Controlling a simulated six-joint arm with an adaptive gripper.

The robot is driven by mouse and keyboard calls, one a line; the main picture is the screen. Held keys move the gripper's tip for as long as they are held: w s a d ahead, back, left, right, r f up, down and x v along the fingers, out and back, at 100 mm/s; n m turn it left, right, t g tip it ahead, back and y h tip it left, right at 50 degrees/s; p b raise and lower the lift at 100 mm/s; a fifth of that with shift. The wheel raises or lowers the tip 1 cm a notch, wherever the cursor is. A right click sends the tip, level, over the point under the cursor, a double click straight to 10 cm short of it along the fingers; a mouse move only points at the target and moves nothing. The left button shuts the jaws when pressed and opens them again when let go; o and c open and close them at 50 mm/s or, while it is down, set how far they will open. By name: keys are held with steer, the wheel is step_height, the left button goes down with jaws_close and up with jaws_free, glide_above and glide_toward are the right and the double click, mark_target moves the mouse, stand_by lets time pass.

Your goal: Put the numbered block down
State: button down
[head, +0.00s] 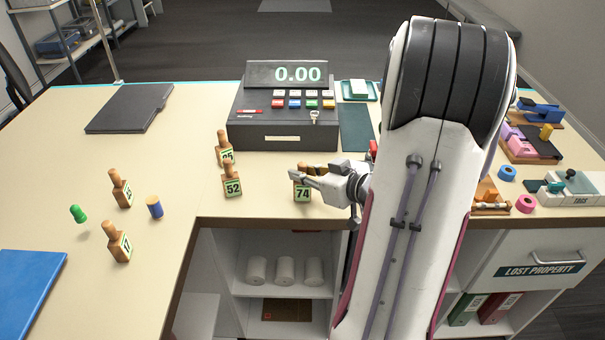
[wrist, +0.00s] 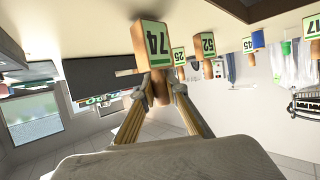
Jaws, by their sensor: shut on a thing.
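The numbered block 74 (head: 302,191) is a wooden block with a knob handle and a green-edged label. It is near the front edge of the counter, in front of the cash register. My gripper (head: 311,175) comes from the right and is shut on its handle. In the wrist view, block 74 (wrist: 152,43) is upside down in the picture, with my gripper's fingers (wrist: 158,92) on its handle. I cannot tell whether its base touches the counter (head: 190,120).
Block 52 (head: 232,186) and block 25 (head: 225,155) stand left of block 74. The cash register (head: 285,125) stands behind. Open shelves (head: 240,292) lie below the front edge.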

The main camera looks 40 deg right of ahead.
steer(key=shift+f, duration=0.25)
steer(key=shift+f, duration=0.15)
steer(key=c, duration=2)
jaws_free()
steer(key=shift+s+d+r, duration=0.1)
steer(key=shift+s+r, duration=0.2)
steer(key=shift+s, duration=0.05)
steer(key=shift+v, duration=5.65)
steer(key=shift+w, duration=0.1)
